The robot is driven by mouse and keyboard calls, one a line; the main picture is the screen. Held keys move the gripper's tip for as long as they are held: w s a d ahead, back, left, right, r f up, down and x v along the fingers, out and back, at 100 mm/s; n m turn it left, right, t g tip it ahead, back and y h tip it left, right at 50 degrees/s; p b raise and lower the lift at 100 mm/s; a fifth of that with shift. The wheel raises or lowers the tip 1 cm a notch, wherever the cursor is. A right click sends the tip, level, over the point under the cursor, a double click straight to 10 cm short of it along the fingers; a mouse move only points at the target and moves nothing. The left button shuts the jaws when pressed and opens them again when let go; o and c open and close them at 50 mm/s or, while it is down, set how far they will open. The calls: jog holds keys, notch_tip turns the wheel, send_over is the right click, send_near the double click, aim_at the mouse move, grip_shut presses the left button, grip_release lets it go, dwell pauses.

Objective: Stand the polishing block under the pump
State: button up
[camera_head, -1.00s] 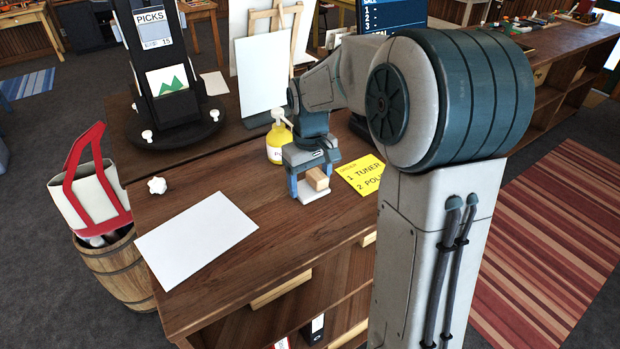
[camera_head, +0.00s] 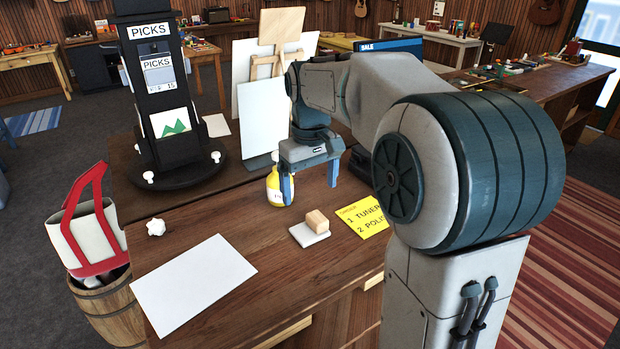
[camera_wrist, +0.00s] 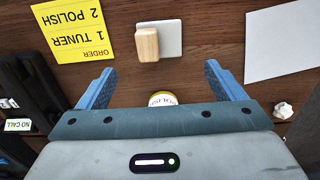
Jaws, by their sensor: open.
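A pale wooden block (camera_head: 316,221), which I take as the polishing block, sits on a flat white pad (camera_head: 305,237) on the wooden counter. I cannot tell whether block and pad are joined. Both show in the wrist view, the block (camera_wrist: 147,44) overlapping the left part of the pad (camera_wrist: 172,38). The yellow pump bottle (camera_head: 274,188) stands behind and left of the block, apart from it. Its top is partly hidden by my gripper (camera_head: 310,194), and my gripper's body hides most of it in the wrist view. My gripper is open and empty, raised above and behind the block.
A yellow order card (camera_head: 365,217) lies right of the block. A white sheet (camera_head: 192,283) and a crumpled paper ball (camera_head: 156,227) lie to the left.

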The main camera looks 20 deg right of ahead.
jog(key=s+m+t, duration=0.1)
jog(key=s+t, duration=0.1)
jog(key=s, duration=0.9)
jog(key=shift+s+a+f+m, duration=0.25)
jog(key=shift+s+f+m, duration=0.05)
jog(key=shift+f+m, duration=0.1)
jog(key=shift+m+t, duration=0.7)
jog(key=shift+m, duration=0.1)
jog(key=s+f, duration=0.1)
jog(key=s, duration=0.1)
jog(key=s+f, duration=0.2)
jog(key=s, duration=0.1)
jog(key=s+f, duration=0.2)
jog(key=s, duration=0.1)
jog(key=shift+s+d+f, duration=0.15)
jog(key=shift+s+d, duration=0.05)
jog(key=shift+s, duration=0.05)
jog(key=shift+c, duration=0.4)
notch_tip(320, 180, up, 9)
jog(key=n+g, duration=0.3)
jog(key=n, duration=1.8)
send_over(315, 218)
notch_tip(315, 218, down, 8)
jog(key=shift+w+f+p, duration=0.1)
jog(key=shift+p, duration=0.6)
jog(key=shift+f+p, duration=0.7)
jog(key=shift+f, duration=1.95)
jog(key=c, duration=1.2)
jog(key=shift+r, duration=0.1)
